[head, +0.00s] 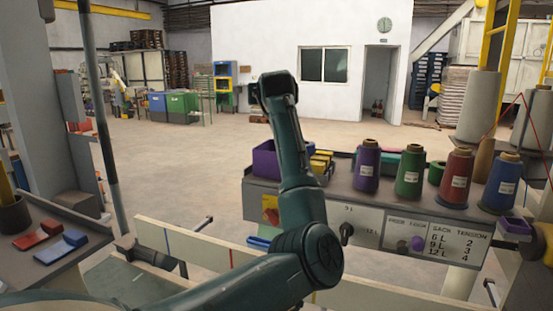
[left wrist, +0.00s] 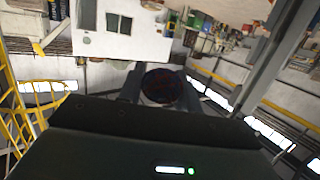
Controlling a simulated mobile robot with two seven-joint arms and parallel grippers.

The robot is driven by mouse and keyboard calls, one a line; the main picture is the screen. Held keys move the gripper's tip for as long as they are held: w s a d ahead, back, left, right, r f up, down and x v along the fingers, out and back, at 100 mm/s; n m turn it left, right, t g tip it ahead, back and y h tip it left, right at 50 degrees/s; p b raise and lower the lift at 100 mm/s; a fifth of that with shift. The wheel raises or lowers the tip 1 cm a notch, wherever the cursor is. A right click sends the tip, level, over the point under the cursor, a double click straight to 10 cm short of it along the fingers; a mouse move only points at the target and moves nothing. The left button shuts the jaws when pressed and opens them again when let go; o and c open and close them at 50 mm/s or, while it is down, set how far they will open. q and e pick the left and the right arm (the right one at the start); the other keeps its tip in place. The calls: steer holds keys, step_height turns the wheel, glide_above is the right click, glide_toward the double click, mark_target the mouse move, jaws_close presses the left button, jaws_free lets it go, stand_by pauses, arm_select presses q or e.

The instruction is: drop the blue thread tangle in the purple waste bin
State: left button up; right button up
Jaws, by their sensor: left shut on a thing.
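In the left wrist view my left gripper (left wrist: 160,82) is shut on a dark round bundle (left wrist: 164,88) with blue and reddish flecks, the thread tangle. In the head view my left arm rises in front of the bench; its fingers and the tangle cannot be made out there. A purple open-topped box (head: 264,161), which looks like the waste bin, stands at the bench's left end, just left of and partly behind my arm. Its inside is mostly hidden. A smaller purple container (head: 515,229) hangs at the bench's right front. My right gripper is not in view.
Purple (head: 366,168), green (head: 409,172), red (head: 456,180) and blue (head: 500,184) thread cones stand along the bench (head: 345,184). Yellow blocks (head: 320,162) lie beside the purple box. A side table (head: 75,260) with red and blue pieces is at left. Open floor lies beyond.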

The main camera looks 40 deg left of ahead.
arm_select(q)
steer(key=shift+s+d+f, duration=0.1)
steer(key=shift+f, duration=0.65)
step_height(320, 180, down, 4)
steer(key=shift+f+b, duration=0.2)
steer(key=shift+b, duration=0.35)
steer(key=o, duration=1)
steer(key=shift+o, duration=0.2)
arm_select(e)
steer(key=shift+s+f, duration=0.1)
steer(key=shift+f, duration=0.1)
arm_select(q)
steer(key=b+v, duration=0.3)
steer(key=v, duration=1)
steer(key=shift+b, duration=0.3)
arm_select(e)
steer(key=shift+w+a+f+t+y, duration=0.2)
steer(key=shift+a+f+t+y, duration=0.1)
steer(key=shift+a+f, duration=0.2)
